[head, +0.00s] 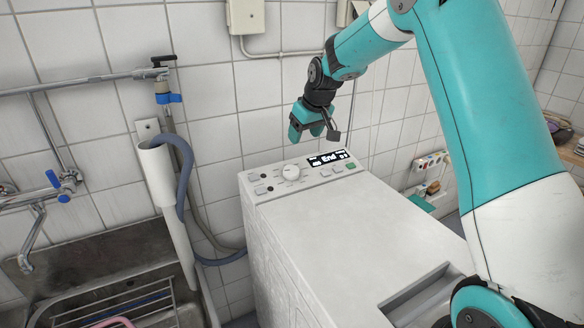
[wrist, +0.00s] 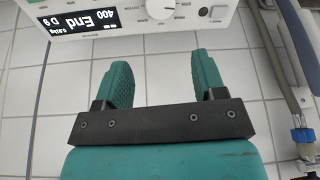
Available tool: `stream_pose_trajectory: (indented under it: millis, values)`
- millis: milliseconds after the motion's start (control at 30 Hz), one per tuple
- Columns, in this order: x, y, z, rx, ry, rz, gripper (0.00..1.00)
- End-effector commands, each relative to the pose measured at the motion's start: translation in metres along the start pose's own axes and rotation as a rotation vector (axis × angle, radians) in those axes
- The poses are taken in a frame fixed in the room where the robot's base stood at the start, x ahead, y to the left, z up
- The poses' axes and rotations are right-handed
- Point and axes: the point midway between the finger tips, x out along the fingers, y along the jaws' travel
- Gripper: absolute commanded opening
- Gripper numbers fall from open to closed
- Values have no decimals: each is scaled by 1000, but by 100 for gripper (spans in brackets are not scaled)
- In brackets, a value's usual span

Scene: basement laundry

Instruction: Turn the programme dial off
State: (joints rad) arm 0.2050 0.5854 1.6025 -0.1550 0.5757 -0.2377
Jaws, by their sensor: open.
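The white round programme dial (head: 291,172) sits on the control panel at the back of the white top-loading washing machine (head: 330,235). In the wrist view the dial (wrist: 160,8) is cut by the top edge, with a dark mark on its face. Next to it is the lit display (wrist: 80,22), which shows "End" upside down. My gripper (head: 314,130) is above and behind the panel, apart from the dial. In the wrist view its two teal fingers (wrist: 163,74) stand wide apart with nothing between them, over the tiled background.
A green button (head: 350,166) and small buttons lie by the display and dial. A grey hose and white pipe (head: 158,174) stand left, beside a steel sink (head: 110,262). The tiled wall is close behind the machine. The lid top is clear.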

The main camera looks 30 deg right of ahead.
Motion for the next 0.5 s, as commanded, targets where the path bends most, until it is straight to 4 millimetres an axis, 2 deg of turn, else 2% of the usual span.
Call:
stream_pose_trajectory:
  millis: [500]
  values:
    - [115,-2,0,-1,-3,-2,64]
